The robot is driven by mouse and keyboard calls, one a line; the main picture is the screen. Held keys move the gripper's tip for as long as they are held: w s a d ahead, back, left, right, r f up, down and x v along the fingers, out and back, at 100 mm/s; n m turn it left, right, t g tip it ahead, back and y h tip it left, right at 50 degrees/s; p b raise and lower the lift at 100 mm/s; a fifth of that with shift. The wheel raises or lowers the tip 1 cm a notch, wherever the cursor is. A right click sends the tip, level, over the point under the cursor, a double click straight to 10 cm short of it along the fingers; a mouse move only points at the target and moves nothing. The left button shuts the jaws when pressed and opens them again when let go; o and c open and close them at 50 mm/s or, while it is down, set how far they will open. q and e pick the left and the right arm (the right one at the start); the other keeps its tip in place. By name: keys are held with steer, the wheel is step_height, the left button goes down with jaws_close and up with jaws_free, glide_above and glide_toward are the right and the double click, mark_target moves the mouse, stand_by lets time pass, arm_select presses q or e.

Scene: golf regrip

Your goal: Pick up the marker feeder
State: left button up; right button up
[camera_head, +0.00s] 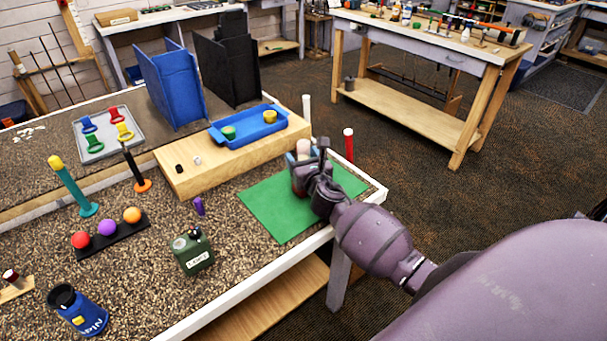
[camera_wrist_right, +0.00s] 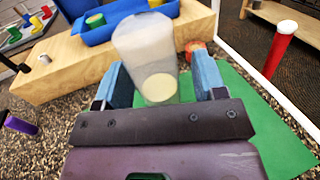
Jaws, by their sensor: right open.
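A frosted, see-through cylinder with a cream disc at its lower end (camera_wrist_right: 146,55), which may be the marker feeder, stands between the blue finger pads of my right gripper (camera_wrist_right: 161,84) in the wrist view. The gripper is open, with a gap showing between the cylinder and the right-hand pad. In the head view, the pale pinkish top of the cylinder (camera_head: 303,146) shows just beyond my right gripper (camera_head: 302,160), over the far left part of the green mat (camera_head: 270,210). The wrist hides its lower part. My left gripper is not in view.
A wooden block (camera_head: 215,170) bearing a blue tray (camera_head: 248,128) stands left of the gripper. A red post with a white top (camera_head: 348,146) and a white post (camera_head: 306,108) stand nearby.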

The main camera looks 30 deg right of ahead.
steer(key=shift+w+d, duration=0.1)
steer(key=shift+w, duration=0.3)
jaws_close()
